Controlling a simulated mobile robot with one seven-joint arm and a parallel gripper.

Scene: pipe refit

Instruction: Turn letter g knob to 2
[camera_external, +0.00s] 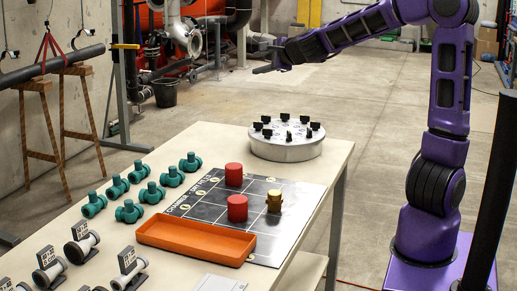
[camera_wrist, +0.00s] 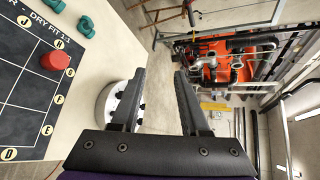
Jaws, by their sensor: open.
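A round grey disc (camera_external: 287,149) with several black knobs on its top stands at the far end of the table. Its knob letters and numbers are too small to read, so I cannot tell which is knob g. In the wrist view the disc (camera_wrist: 103,110) shows only partly, behind the left finger. My gripper (camera_external: 262,70) is above and beyond the disc in the outside view, apart from it. In the wrist view my gripper (camera_wrist: 159,76) has its two fingers apart with nothing between them.
A lettered board (camera_external: 262,246) carries two red cylinders (camera_external: 237,208) and a brass part (camera_external: 274,201). An orange tray (camera_external: 196,240), several green fittings (camera_external: 150,192) and grey-white pipe parts (camera_external: 82,243) lie nearby.

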